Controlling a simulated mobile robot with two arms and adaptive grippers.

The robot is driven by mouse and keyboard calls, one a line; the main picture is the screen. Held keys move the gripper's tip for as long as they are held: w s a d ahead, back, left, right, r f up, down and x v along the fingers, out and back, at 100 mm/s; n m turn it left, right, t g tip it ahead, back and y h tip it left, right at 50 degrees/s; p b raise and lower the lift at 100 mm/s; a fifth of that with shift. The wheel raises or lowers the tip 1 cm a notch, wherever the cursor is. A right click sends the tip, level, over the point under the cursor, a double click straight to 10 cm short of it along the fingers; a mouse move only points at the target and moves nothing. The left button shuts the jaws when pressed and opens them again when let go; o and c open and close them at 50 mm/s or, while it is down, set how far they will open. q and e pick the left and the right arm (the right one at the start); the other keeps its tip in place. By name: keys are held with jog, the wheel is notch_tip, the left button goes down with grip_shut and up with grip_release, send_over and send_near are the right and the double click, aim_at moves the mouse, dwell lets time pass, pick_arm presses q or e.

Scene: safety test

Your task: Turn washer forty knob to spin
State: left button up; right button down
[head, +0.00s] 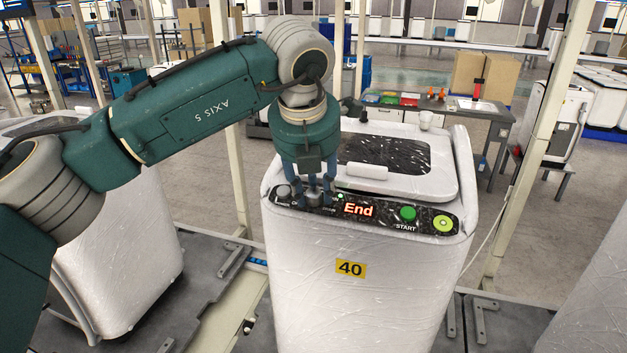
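Washer forty (350,300) is a white, plastic-wrapped top loader with a yellow "40" label (350,268) on its front. Its black control panel (383,214) shows a red "End" on the display (359,209). My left gripper (314,200) points down at the left part of the panel. Its blue-grey fingers stand apart on either side of a small grey knob, which they partly cover; I cannot tell if they touch it. Another grey knob (283,191) is left of the fingers. The panel lettering near the gripper is mostly hidden. My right gripper is not in view.
A green START button (407,213) and a yellow-green button (443,223) are on the panel's right. The washer's lid (385,160) is closed. Another wrapped machine (120,260) stands at left under my arm. Pale frame posts (535,140) flank the washer.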

pick_arm(q)
jog(key=shift+w+f, duration=0.1)
jog(key=shift+f, duration=0.1)
jog(key=shift+c, duration=0.5)
grip_shut()
jog(key=shift+r, duration=0.1)
jog(key=shift+m+b, duration=0.35)
jog(key=shift+m, duration=0.05)
